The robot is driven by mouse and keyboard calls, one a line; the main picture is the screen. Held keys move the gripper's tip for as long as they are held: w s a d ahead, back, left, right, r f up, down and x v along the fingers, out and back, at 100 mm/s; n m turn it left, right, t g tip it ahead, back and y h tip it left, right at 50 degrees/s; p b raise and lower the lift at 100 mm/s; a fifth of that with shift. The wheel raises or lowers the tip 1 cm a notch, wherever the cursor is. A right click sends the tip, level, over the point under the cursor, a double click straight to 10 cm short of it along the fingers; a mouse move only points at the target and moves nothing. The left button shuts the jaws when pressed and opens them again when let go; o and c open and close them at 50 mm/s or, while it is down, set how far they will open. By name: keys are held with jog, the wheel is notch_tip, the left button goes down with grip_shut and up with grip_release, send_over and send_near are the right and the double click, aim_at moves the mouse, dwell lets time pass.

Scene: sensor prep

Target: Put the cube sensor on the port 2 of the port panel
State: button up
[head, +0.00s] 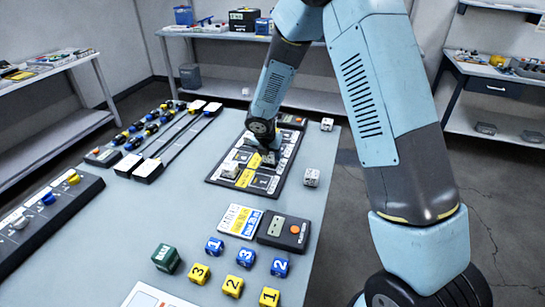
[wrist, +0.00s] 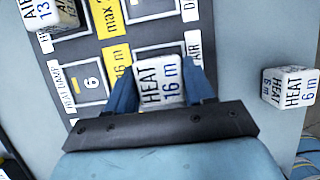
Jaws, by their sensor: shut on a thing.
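The port panel (head: 210,180) is a dark board with light-framed squares and yellow strips on the table; its labels (wrist: 116,57) show close up in the wrist view. My gripper (wrist: 160,82) is shut on a white cube sensor (wrist: 160,88) marked HEAT 16 m, between its two blue fingers. In the head view my gripper (head: 268,156) is over the panel's middle and mostly hides the cube. I cannot tell whether the cube touches the panel. Port 2's number is not readable.
Another white cube (head: 230,169) stands on the panel's left side. A HEAT 6 m cube (wrist: 290,88) stands right of the panel, and one more white cube (head: 327,124) is farther back. Several numbered cubes (head: 246,257), a label card (head: 240,221) and a dark box (head: 284,231) lie nearer.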

jog(key=shift+f, duration=0.7)
jog(key=shift+s+f, duration=0.15)
jog(key=shift+f, duration=0.15)
jog(key=shift+s+f, duration=0.2)
jog(key=shift+f, duration=0.1)
jog(key=o, duration=1)
jog(key=shift+o, duration=0.2)
jog(key=shift+w+r, duration=0.1)
jog(key=shift+r, duration=0.25)
jog(key=v, duration=1.2)
jog(key=shift+w+r, duration=0.2)
jog(key=shift+r, duration=0.1)
